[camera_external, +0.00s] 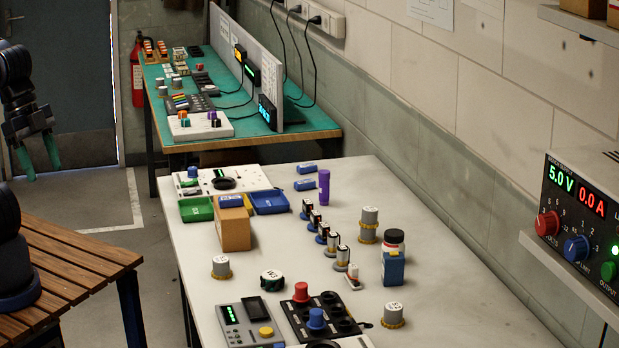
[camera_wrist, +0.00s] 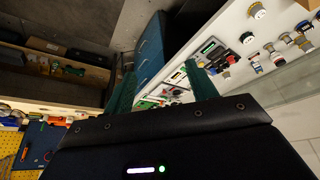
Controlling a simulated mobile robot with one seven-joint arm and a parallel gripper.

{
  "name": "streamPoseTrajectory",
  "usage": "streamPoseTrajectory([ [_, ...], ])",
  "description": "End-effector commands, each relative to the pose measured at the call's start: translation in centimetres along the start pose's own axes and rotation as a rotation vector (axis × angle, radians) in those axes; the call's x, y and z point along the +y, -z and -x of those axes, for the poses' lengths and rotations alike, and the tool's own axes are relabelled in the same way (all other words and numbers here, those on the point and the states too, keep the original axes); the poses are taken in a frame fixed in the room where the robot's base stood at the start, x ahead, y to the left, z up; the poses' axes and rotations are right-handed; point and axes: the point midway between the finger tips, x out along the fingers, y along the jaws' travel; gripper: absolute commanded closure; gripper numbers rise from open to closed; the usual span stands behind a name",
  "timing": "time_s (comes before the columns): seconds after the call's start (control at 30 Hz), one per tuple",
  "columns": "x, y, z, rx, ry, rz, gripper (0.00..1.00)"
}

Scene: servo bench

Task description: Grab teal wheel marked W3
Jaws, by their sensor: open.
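I cannot pick out a teal wheel marked W3 for certain in either view. A small round piece with a white marked top and dark side (camera_external: 272,280) lies on the near white bench (camera_external: 440,290), but its marking is too small to read. Grey cylinders with white marked caps and yellow bases stand around it, one to the left (camera_external: 221,267) and one at the front right (camera_external: 393,315). My gripper (camera_external: 41,172) is at the far left, off the bench, with green fingers apart and empty.
A cardboard box (camera_external: 234,229), green tray (camera_external: 196,209) and blue tray (camera_external: 270,202) stand at the bench's left. Control panels (camera_external: 319,318) lie at the front. A slatted wooden table (camera_external: 70,260) is at left; a power supply (camera_external: 585,225) is at right.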

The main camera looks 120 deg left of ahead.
Motion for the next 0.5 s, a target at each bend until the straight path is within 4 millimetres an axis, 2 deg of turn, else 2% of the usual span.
streamPoseTrajectory([
  [0.07,0.00,0.00,0.00,0.000,0.000,0.000,0.43],
  [0.17,0.00,0.00,0.00,0.000,0.000,0.000,0.24],
  [0.5,-0.14,0.36,-0.07,-0.004,0.003,-0.012,0.24],
])
